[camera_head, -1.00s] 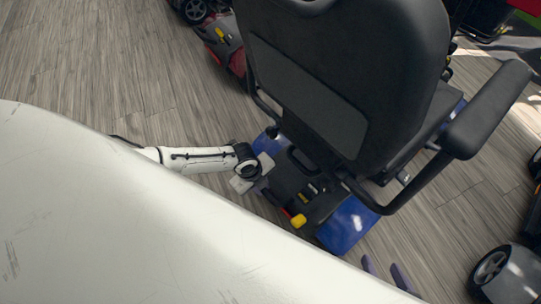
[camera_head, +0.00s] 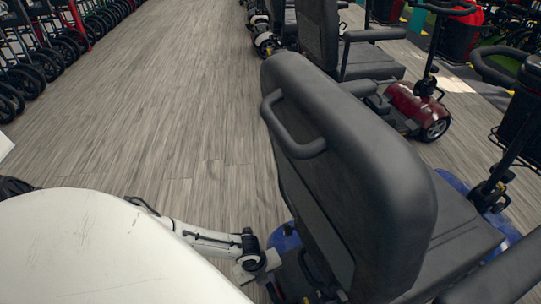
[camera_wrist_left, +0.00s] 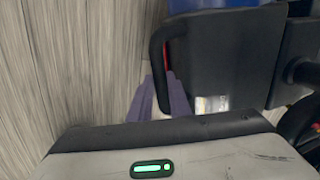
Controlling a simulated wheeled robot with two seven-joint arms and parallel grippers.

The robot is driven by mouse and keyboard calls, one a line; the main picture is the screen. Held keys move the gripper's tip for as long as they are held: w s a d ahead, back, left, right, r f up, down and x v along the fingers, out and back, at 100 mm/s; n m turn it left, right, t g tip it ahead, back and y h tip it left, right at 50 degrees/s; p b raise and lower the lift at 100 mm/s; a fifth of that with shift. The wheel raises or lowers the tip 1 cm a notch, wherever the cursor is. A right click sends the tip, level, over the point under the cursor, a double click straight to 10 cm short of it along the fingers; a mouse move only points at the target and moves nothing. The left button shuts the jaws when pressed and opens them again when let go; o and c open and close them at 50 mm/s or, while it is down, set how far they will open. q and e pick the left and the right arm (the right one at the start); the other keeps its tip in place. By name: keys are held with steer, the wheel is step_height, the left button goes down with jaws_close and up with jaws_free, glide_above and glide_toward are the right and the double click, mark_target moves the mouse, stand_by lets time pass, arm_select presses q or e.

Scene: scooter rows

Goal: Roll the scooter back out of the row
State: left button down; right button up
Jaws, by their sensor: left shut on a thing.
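The scooter has a tall black seat back (camera_head: 355,165), a black seat (camera_head: 462,225) and blue bodywork (camera_head: 285,238). It fills the right foreground of the head view, its back toward me. My left gripper (camera_head: 255,268) is low at its rear; its fingertips are hidden there. In the left wrist view, the purple fingers (camera_wrist_left: 162,95) of my left gripper are shut on a black handle (camera_wrist_left: 162,55). The handle is at the edge of the scooter's black rear box (camera_wrist_left: 232,60). My right gripper is not visible.
A red scooter (camera_head: 418,108) and more black-seated scooters stand ahead in the row. Wheeled vehicles with black tyres (camera_head: 70,42) line the far left. The wooden floor (camera_head: 170,100) between is clear.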

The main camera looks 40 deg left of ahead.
arm_select(q)
steer(key=shift+s+a+f, duration=0.25)
steer(key=shift+s, duration=0.25)
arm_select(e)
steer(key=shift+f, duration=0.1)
arm_select(q)
steer(key=c, duration=1.6)
jaws_free()
steer(key=shift+w, duration=0.1)
steer(key=shift+c, duration=0.2)
steer(key=shift+d, duration=0.1)
steer(key=shift+w, duration=0.1)
step_height(320, 180, up, 10)
steer(key=s+p, duration=0.2)
steer(key=p, duration=0.2)
steer(key=shift+a+p, duration=0.3)
steer(key=shift+a, duration=0.15)
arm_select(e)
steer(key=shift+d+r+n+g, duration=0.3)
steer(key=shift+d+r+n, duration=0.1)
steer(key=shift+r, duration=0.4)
arm_select(q)
steer(key=shift+w+r, duration=0.1)
steer(key=shift+c, duration=0.5)
